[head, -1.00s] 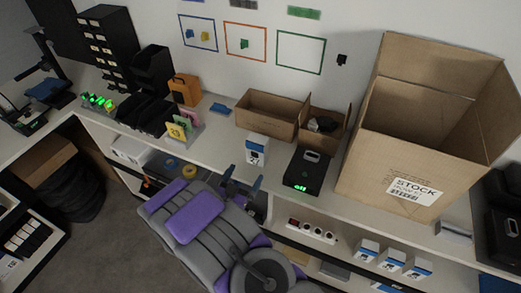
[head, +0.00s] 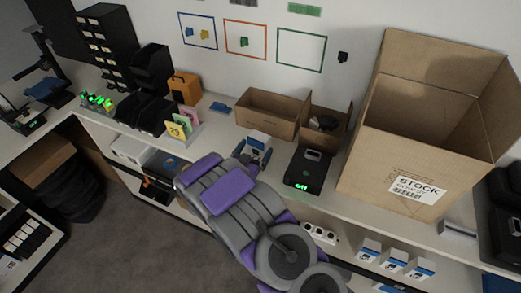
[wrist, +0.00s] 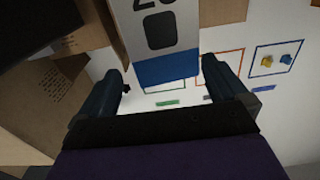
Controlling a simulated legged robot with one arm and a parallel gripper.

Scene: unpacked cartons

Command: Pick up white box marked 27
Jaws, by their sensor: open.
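A white box (head: 258,137) with a blue band stands on the bench in front of the open cartons. In the wrist view the white box (wrist: 155,30) fills the space between the fingers, with a dark panel and a number cut off by the top edge. The first digit is a 2; the second looks rounded at the bottom, not clearly a 7. My gripper (wrist: 160,68) is open, one finger on each side of the box, with visible gaps. In the head view my gripper (head: 252,154) partly hides the box's lower part.
A black device (head: 308,172) with a green display stands just right of the box. Small open cartons (head: 270,113) are behind it, a large STOCK carton (head: 410,165) to the right. More white boxes (head: 395,262) sit on the shelf below. A card holder (head: 183,130) stands left.

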